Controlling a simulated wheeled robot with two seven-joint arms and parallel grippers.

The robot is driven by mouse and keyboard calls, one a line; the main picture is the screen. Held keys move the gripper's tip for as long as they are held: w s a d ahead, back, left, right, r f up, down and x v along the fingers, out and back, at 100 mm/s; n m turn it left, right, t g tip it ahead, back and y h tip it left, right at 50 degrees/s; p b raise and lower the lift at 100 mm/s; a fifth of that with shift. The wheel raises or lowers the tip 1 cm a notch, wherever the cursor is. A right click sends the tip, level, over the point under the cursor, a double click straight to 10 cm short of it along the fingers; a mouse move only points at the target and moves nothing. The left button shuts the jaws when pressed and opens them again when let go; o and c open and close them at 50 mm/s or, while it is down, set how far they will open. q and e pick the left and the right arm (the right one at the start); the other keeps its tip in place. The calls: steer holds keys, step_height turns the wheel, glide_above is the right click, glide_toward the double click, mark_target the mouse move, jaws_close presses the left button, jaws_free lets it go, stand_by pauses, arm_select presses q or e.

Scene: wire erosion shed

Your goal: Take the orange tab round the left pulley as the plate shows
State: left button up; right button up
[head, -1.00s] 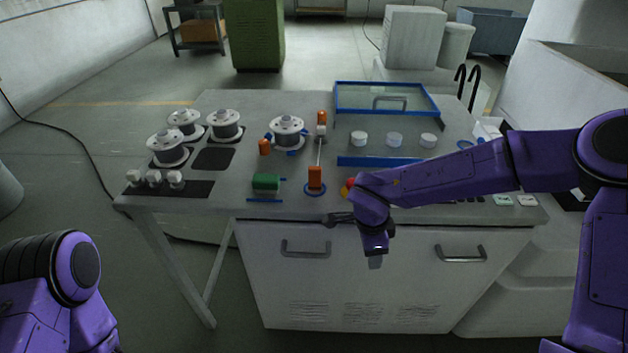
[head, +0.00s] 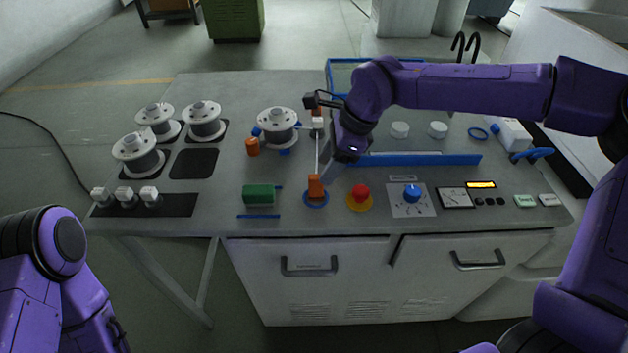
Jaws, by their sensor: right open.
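The orange tab (head: 315,187) stands upright in a blue ring near the table's front middle. A thin pale wire (head: 317,155) runs from it back to a small white block (head: 318,123). An orange post (head: 252,147) stands left of the wire, beside a white spool (head: 277,128); another orange piece (head: 316,111) is behind the white block. I cannot tell which is the left pulley. My left gripper is out of view.
Several white spools (head: 138,153) stand at the left. A green block (head: 259,195) lies left of the tab. A red button (head: 360,194), a blue knob (head: 411,193) and a meter (head: 455,198) sit to its right. A long blue bar (head: 420,160) lies behind them.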

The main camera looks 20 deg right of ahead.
mark_target(313, 187)
steer(key=p+x, duration=0.2)
steer(key=x, duration=0.6)
steer(key=shift+w+a, duration=0.1)
steer(key=shift+r, duration=0.1)
jaws_close()
